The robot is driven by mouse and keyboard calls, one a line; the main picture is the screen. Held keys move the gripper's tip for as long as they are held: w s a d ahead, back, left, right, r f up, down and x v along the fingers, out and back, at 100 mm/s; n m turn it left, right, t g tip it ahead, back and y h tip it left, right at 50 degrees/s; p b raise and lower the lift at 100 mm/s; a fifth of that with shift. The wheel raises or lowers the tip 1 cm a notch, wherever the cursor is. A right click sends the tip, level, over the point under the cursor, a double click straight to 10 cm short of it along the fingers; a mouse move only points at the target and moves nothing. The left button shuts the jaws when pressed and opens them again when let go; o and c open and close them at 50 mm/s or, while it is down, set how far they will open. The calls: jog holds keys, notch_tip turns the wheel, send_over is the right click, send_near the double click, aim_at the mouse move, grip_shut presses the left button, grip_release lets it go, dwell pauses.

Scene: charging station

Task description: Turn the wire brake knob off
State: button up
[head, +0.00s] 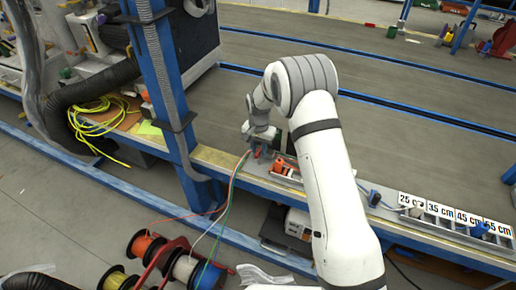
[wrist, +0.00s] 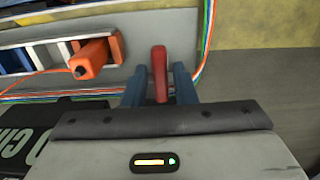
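A red knob handle (wrist: 159,62), which looks like the wire brake knob, stands in the middle of the wrist view. My gripper (wrist: 158,82) has its two blue fingers on either side of the handle's lower part. Narrow gaps show between the fingers and the handle, so the gripper looks open around it. In the head view my gripper (head: 262,151) is at the bench edge, mostly covered by my own wrist, and the knob cannot be made out there.
An orange tool-like part (wrist: 92,57) sits in a rack left of the knob. Orange and green wires (wrist: 207,30) run close on the right. In the head view, wire spools (head: 145,243) stand below the bench, and length labels (head: 411,199) lie to the right.

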aim_at(259, 151)
jog(key=shift+o, duration=1)
jog(key=shift+r+p, duration=0.45)
jog(key=shift+r, duration=3.45)
